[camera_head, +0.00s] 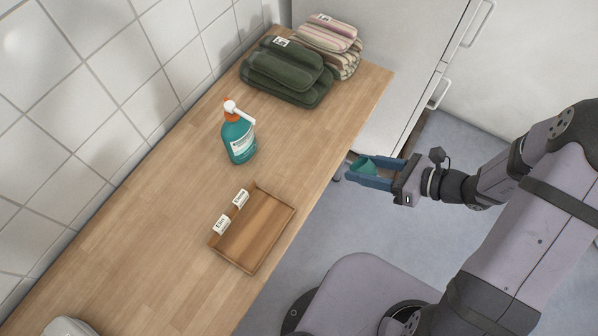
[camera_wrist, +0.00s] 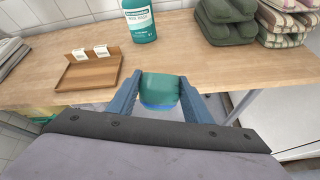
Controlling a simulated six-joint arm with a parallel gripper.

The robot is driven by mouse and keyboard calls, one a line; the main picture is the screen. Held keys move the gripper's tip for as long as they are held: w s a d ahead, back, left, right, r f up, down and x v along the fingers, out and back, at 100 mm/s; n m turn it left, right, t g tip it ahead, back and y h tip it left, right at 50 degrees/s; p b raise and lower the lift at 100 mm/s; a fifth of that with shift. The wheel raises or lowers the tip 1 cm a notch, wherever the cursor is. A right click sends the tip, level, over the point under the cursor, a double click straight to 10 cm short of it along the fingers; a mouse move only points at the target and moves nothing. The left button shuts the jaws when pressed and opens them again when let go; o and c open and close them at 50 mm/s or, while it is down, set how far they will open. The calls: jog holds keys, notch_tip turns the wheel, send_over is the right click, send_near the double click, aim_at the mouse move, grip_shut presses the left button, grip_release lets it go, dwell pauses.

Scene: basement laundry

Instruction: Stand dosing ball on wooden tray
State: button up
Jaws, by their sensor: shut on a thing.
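The dosing ball (camera_head: 367,166) is a small teal-green piece held between the fingers of my gripper (camera_head: 368,172), off the right edge of the counter. In the wrist view the ball (camera_wrist: 159,88) sits between the two blue fingers, with a blue part at its lower edge. My gripper (camera_wrist: 158,100) is shut on it. The wooden tray (camera_head: 263,245) lies empty on the counter, with two white labels on its left side. The tray also shows in the wrist view (camera_wrist: 90,77), left of the gripper and farther off.
A teal pump bottle (camera_head: 238,140) stands on the wooden counter (camera_head: 170,220) behind the tray. Folded dark green towels (camera_head: 288,72) and striped towels (camera_head: 330,40) lie at the far end. A white cabinet (camera_head: 405,70) stands beyond the counter. The counter around the tray is clear.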

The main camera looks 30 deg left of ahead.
jog(key=s+a+n+g+h+b, duration=0.25)
jog(key=s+a+n+g, duration=0.45)
jog(key=s+a, duration=0.75)
jog(key=s+a+r+n+g+h+b, duration=0.15)
jog(key=s+a, duration=0.25)
jog(key=s, duration=0.8)
jog(key=s+a+n+g+h+b, duration=0.25)
jog(key=s+a, duration=0.25)
jog(key=s, duration=0.7)
jog(key=m+t+y, duration=0.5)
send_over(194, 235)
jog(key=shift+r+h, duration=0.25)
jog(key=shift+r, duration=0.2)
jog(key=shift+f+b, duration=0.35)
jog(key=shift+f, duration=4.6)
jog(key=shift+f, duration=0.1)
